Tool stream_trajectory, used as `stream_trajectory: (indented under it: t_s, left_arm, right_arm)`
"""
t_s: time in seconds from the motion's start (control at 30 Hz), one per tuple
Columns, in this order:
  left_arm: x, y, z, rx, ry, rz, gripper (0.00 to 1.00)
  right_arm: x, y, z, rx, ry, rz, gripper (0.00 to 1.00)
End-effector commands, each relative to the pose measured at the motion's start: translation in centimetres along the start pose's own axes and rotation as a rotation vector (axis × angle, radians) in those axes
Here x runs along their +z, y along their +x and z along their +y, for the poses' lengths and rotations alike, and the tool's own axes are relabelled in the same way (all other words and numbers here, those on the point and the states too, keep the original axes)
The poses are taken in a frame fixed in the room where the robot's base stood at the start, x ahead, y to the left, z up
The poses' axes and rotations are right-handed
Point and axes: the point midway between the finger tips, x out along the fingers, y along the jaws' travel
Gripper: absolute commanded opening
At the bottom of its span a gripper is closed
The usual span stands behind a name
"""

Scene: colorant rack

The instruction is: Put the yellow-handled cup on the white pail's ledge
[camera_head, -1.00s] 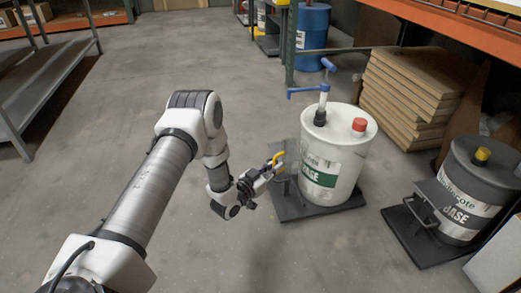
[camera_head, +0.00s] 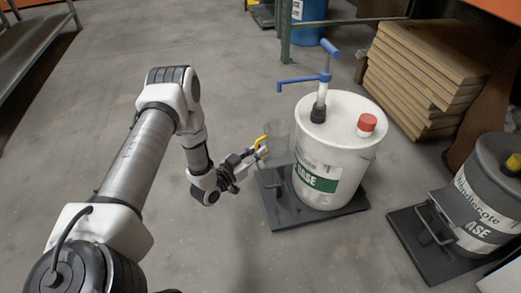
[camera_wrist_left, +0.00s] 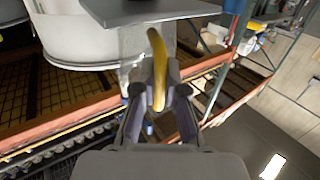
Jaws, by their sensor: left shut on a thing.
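The white pail (camera_head: 345,160) stands upright on a dark base plate, with a blue-handled pump and a red cap on its lid. Its grey ledge (camera_head: 272,161) juts out at the pail's left side; it also shows at the top of the left wrist view (camera_wrist_left: 150,10). My left gripper (camera_head: 254,154) is shut on the yellow handle (camera_head: 262,141) of a see-through cup (camera_head: 281,138). The cup is at the ledge; I cannot tell whether it touches it. In the left wrist view the yellow handle (camera_wrist_left: 158,70) stands between my fingers. My right gripper is out of view.
A dark grey pail (camera_head: 480,205) with a yellow cap stands on its own base plate at the right. Stacked brown boards (camera_head: 425,65) lie behind the white pail. A metal shelf (camera_head: 35,45) is at the far left. The floor between is clear.

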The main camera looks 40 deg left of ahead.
Motion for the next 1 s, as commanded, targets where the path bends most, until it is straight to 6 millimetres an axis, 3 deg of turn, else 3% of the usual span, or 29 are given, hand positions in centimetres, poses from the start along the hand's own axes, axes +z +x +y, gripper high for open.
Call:
stream_trajectory:
  t_s: [0.27, 0.3, 0.37, 0.73, 0.87, 1.0]
  left_arm:
    - [0.4, 0.0, 0.0, 0.000, 0.000, -0.005, 0.00]
    - [0.3, 0.0, 0.0, 0.000, -0.001, -0.005, 0.17]
    - [0.3, 0.0, 0.0, 0.000, -0.001, -0.005, 0.35]
    - [-0.5, 0.0, 0.0, 0.000, -0.001, -0.005, 0.35]
    - [-0.5, -2.4, -0.1, -0.003, -0.003, -0.010, 0.35]
    - [-0.6, -6.1, -0.1, -0.003, -0.003, -0.011, 0.35]
  right_arm:
    - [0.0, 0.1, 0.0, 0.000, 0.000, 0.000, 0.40]
    - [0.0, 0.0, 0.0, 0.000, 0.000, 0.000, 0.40]
    - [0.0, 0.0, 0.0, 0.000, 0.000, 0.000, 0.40]
    - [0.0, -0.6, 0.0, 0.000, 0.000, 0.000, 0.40]
    - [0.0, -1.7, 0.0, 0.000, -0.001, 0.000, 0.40]
    - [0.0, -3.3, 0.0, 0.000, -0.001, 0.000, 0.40]
